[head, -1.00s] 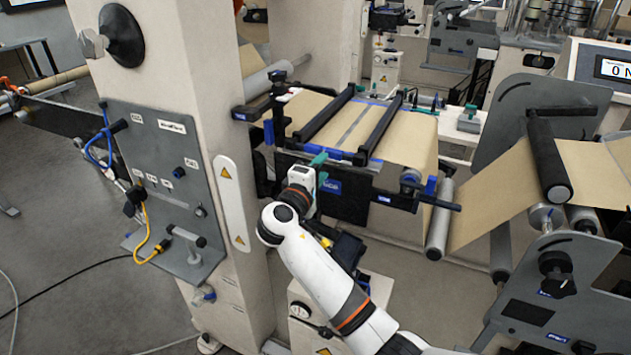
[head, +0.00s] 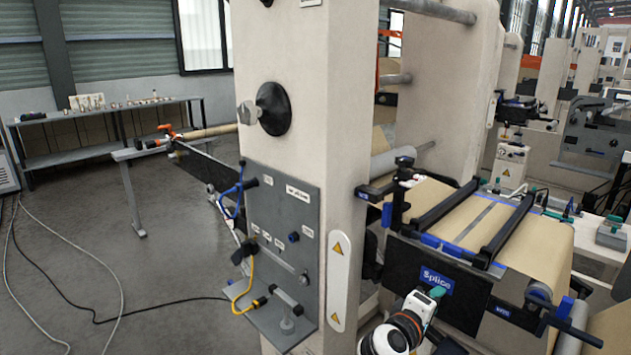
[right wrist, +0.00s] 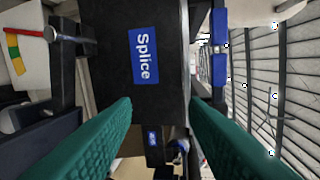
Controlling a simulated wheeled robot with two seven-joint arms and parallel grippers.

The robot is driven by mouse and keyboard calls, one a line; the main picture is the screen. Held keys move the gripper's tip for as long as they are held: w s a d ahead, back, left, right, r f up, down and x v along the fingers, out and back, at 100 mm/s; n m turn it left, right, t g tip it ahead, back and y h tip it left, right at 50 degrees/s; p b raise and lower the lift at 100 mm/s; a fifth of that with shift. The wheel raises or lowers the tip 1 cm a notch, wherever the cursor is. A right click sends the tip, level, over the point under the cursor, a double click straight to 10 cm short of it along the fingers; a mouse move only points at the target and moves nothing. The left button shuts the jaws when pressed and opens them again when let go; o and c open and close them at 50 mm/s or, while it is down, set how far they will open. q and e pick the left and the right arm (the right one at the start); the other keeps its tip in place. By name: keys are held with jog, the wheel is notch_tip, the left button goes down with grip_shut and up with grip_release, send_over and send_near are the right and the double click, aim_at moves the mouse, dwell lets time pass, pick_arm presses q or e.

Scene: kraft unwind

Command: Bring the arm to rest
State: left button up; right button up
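My right arm comes in at the bottom of the head view, with its white and black wrist low in the picture. My right gripper's teal fingertips (head: 437,292) are in front of the black front plate of the splice table (head: 462,300), by its blue "Splice" label (head: 436,280). In the right wrist view the two teal fingers of the right gripper (right wrist: 161,106) are spread wide with nothing held between them. The label (right wrist: 144,56) shows ahead of them, turned on its side. My left gripper is in neither view.
A pale machine column (head: 302,110) stands left of the splice table, with a grey panel (head: 285,222) carrying blue and yellow cables. Brown kraft web (head: 478,225) lies across the table under black bars. Open floor (head: 160,270) with loose cables lies left; a workbench (head: 110,115) stands behind.

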jog(key=s+f+m+g+y, duration=0.2)
jog(key=s+f+y, duration=0.2)
jog(key=s+f, duration=0.55)
jog(key=s+a+f+m+g+y, duration=0.1)
jog(key=s+a+f+g+y, duration=0.15)
jog(key=s, duration=0.55)
jog(key=s+a+f+m+g+y, duration=0.1)
jog(key=s+a+f+y, duration=0.15)
jog(key=s, duration=0.55)
jog(key=s+a+f+m+g+y, duration=0.1)
jog(key=s+f+g+y, duration=0.15)
jog(key=s, duration=0.65)
jog(key=s+f+x, duration=0.1)
jog(key=s+x, duration=0.2)
jog(key=x, duration=0.8)
jog(key=s+a+x, duration=0.1)
jog(key=s+x, duration=0.1)
jog(key=x, duration=1)
jog(key=s+d+f+g, duration=0.1)
jog(key=s+d+f, duration=0.2)
jog(key=s+f, duration=1.4)
jog(key=shift+f+g, duration=0.3)
jog(key=shift+f, duration=0.55)
jog(key=shift+s, duration=0.1)
jog(key=shift+a, duration=0.1)
